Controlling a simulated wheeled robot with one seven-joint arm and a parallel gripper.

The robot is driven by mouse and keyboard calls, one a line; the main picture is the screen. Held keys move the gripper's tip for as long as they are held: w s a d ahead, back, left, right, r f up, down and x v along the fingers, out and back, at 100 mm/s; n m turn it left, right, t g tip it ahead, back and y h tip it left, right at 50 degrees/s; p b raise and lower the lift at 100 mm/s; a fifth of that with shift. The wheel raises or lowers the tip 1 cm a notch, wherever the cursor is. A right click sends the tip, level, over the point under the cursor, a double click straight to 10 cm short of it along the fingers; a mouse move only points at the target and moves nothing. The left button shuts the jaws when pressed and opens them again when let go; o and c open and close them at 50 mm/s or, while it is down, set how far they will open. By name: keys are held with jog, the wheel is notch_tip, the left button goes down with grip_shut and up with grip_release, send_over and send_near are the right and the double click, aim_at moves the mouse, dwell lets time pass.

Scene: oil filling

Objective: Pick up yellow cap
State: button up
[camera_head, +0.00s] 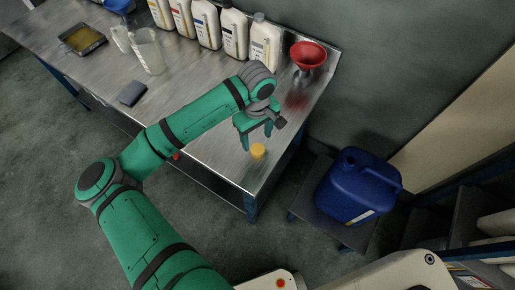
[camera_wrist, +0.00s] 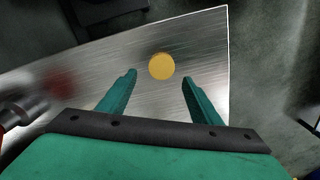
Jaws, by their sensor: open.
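A yellow cap (camera_head: 258,151) lies on the metal table (camera_head: 205,140) near its front right corner. In the wrist view the round yellow cap (camera_wrist: 162,66) is just beyond the fingertips, roughly centred between their lines. My gripper (camera_head: 257,140) points down over the table close to the cap. In the wrist view my gripper (camera_wrist: 158,75) has its two green fingers wide apart with nothing between them. The cap does not appear to touch either finger.
A red funnel (camera_head: 308,55) stands at the back right of the table, with a row of white bottles (camera_head: 235,33) to its left. A clear jug (camera_head: 148,50) stands farther left. A blue canister (camera_head: 357,186) sits on a lower stand off the table's right side. The surface around the cap is clear.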

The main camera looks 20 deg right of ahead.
aim_at(257, 148)
jog(key=shift+s+f, duration=0.15)
jog(key=shift+f, duration=1.2)
jog(key=shift+s+f, duration=0.1)
jog(key=shift+f, duration=1.2)
jog(key=shift+c, duration=0.4)
jog(key=c, duration=1)
